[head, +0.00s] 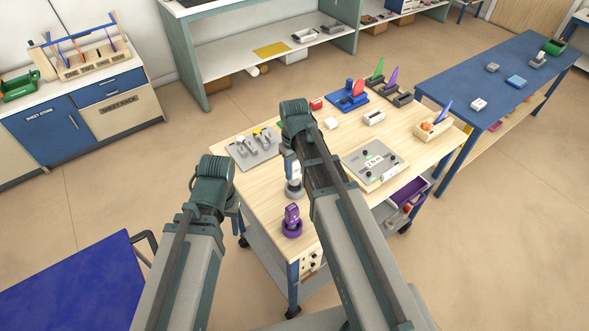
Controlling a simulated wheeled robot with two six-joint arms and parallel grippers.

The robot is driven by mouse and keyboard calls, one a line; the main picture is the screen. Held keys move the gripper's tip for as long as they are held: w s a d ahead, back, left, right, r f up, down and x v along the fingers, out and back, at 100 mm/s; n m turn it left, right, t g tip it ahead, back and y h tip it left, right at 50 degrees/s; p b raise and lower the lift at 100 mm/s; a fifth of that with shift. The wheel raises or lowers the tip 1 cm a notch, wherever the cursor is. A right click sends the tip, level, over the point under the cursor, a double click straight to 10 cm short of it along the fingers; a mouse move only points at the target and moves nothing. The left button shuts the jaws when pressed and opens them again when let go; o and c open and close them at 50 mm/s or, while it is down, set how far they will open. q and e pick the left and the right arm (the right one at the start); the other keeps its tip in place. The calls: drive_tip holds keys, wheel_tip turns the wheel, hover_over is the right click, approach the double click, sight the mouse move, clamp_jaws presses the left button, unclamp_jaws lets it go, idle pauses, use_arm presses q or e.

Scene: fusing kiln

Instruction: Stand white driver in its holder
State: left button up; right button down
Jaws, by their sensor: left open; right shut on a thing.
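The white driver (293,168) is near the left edge of the wooden-topped cart. My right gripper (291,154) points down and is shut on its upper part. The driver looks upright, its lower end at a grey round holder (294,189). Whether it is inside the holder or just above it I cannot tell. A purple driver (292,212) stands in a purple round holder (292,229) nearer the front. My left gripper (238,208) is open off the cart's left side, mostly hidden behind its own wrist.
A grey tool plate (253,150) lies at the cart's back left. A grey panel (375,163), a blue stand (347,97) and a wooden box (433,129) occupy the right and back. My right forearm covers the cart's middle. A blue table (500,75) stands to the right.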

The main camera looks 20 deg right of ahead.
sight(294, 178)
drive_tip(key=shift+f+b, duration=2.15)
drive_tip(key=shift+c, duration=1.8)
unclamp_jaws()
drive_tip(key=shift+r, duration=0.1)
drive_tip(key=shift+r, duration=0.1)
wheel_tip(294, 178, up, 14)
drive_tip(key=p, duration=1.4)
drive_tip(key=shift+f, duration=0.2)
